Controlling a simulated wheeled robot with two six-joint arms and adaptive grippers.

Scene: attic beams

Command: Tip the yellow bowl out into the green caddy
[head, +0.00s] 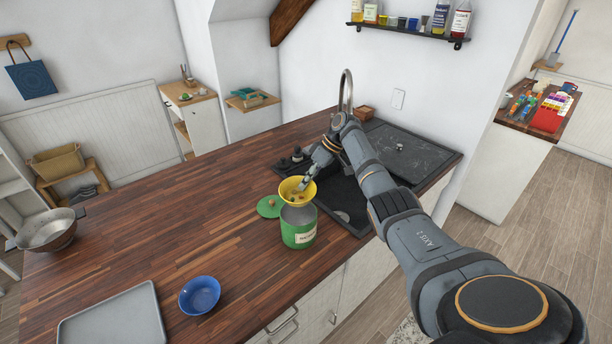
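The yellow bowl (287,188) is held over the green caddy, with a few small brownish pieces visible inside it. It looks roughly level or only slightly tilted. My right gripper (302,186) reaches in from the right and is shut on the bowl's rim. The green caddy (290,236) stands upright on the wooden counter with a pale label on its front. Its grey inside shows below the bowl, and the bowl hides part of its mouth. A green lid (267,207) with a knob lies beside the caddy. My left gripper is not in view.
A blue bowl (199,295) and a grey tray (115,320) are at the counter's near side. A metal colander (48,232) stands at the far left. A dark sink (345,198) with a tall tap (346,88) lies behind the caddy. The middle-left counter (165,215) is clear.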

